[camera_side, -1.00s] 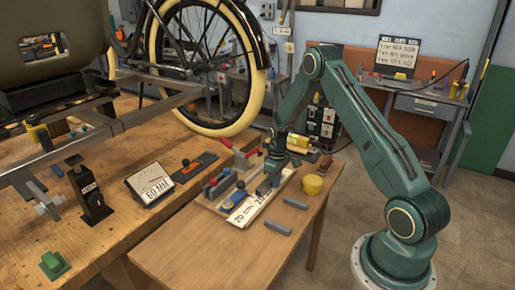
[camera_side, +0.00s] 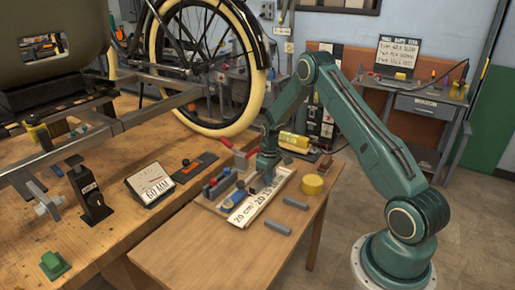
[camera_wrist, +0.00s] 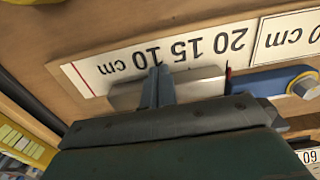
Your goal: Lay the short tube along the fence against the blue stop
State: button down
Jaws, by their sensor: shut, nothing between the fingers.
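In the side view two short grey tubes lie on the small wooden table, a far one (camera_side: 296,203) and a near one (camera_side: 278,228). The blue stop (camera_side: 237,197) is on the fixture beside the white scale strip (camera_side: 250,207); in the wrist view the stop (camera_wrist: 275,82) has a round end. My gripper (camera_wrist: 160,84) is shut over a pale grey piece (camera_wrist: 201,84) beside the scale. I cannot tell whether this piece is a tube or part of the fence. My fingers cover part of it, and the gripper body hides the area below.
A yellow round piece (camera_side: 313,185) and a brown block (camera_side: 325,164) stand right of the fixture. A red-handled clamp (camera_side: 238,155) is behind it. The larger bench holds a 60 MM display (camera_side: 152,184). The small table's front is clear.

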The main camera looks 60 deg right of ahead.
aim_at(279, 189)
jog(key=shift+s, duration=0.1)
jog(key=shift+s, duration=2.05)
notch_tip(279, 189, up, 10)
jog(key=shift+w, duration=0.15)
